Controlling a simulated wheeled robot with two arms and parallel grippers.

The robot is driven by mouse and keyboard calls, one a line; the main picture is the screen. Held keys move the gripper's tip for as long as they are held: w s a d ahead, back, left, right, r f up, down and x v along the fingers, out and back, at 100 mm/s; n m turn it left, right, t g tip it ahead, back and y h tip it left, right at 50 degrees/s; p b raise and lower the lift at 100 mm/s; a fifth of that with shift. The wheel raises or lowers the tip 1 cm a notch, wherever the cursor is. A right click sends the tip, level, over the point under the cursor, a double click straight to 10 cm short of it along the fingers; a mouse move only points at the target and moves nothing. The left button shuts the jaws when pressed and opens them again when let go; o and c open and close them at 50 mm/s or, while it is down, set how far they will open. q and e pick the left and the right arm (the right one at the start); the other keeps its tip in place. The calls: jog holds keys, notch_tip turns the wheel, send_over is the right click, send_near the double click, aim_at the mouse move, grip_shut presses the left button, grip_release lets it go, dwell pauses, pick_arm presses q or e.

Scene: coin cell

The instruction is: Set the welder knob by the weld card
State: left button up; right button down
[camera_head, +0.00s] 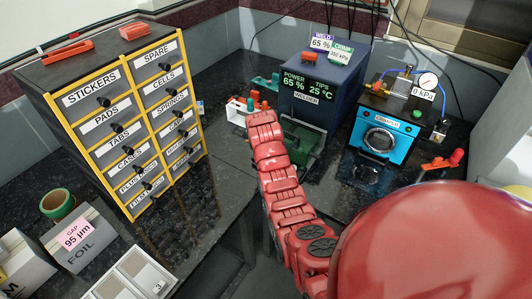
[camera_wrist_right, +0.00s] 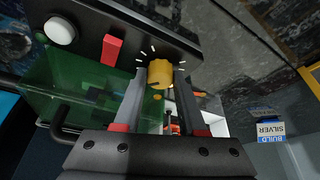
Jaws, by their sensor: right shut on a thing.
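The welder (camera_head: 328,100) is a dark blue box at the back, with a display reading POWER 65 % and TIPS 25 °C. My right gripper (camera_wrist_right: 161,82) is shut on the knob, one finger on each side. In the head view my red right arm reaches to the welder's left front; the knob and gripper jaws cannot be made out there. My left gripper is not in view.
A green see-through guard (camera_head: 303,143) is at the welder's front; a red switch (camera_wrist_right: 112,50) and white button (camera_wrist_right: 61,31) are near the knob. A blue crimper (camera_head: 382,134) stands right. A labelled drawer cabinet (camera_head: 127,115) stands left.

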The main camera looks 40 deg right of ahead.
jog(key=c, duration=0.8)
grip_release()
jog(key=shift+o, duration=0.2)
jog(key=shift+a+r, duration=0.15)
jog(key=shift+r, duration=0.4)
jog(key=b+v, duration=0.1)
jog(key=v, duration=0.4)
jog(key=shift+s+r, duration=0.1)
jog(key=p+v, duration=1.1)
jog(key=p, duration=0.1)
jog(key=shift+a, duration=0.15)
